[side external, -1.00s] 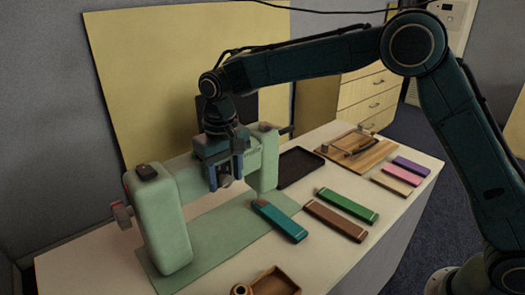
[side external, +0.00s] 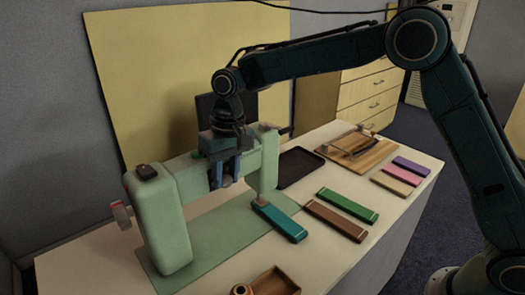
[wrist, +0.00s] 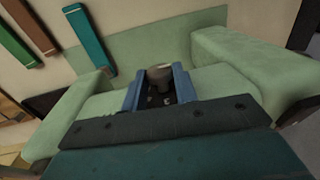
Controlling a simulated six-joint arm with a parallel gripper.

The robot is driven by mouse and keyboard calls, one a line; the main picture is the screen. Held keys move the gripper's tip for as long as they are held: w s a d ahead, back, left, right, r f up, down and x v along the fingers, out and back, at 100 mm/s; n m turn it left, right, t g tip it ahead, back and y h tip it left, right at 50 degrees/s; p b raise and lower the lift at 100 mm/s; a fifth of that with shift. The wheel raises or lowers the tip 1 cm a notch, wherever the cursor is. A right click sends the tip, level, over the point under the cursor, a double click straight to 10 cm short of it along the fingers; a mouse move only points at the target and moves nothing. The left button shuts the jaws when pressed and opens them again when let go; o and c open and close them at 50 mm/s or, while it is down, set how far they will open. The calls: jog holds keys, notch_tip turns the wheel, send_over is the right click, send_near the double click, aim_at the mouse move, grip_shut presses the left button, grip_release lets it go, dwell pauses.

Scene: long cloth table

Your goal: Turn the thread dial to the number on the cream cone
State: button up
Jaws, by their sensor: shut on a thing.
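A pale green sewing machine (side external: 163,225) stands on a green mat at the left of the table. My gripper (side external: 224,174) is at the front of its horizontal arm, fingers pointing down. In the wrist view my gripper (wrist: 158,88) has its blue fingers on both sides of a round grey dial (wrist: 160,75) and is shut on it. The dial's numbers cannot be read. A small cone-like piece (side external: 240,289) is cut off by the bottom edge in the side view. No number on it can be read.
A wooden box (side external: 275,282) is at the front edge. Teal (side external: 279,221), brown (side external: 336,221) and green (side external: 347,205) bars lie to the right. A dark tray (side external: 299,167) and a wooden board (side external: 355,152) are behind them.

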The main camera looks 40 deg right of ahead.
jog(key=shift+w+d+y, duration=0.1)
jog(key=shift+d+y, duration=0.1)
jog(key=shift+y, duration=0.6)
jog(key=o, duration=1)
jog(key=shift+c, duration=0.2)
jog(key=shift+r, duration=0.15)
jog(key=v, duration=1.1)
jog(key=shift+d+r, duration=0.25)
jog(key=shift+r, duration=0.05)
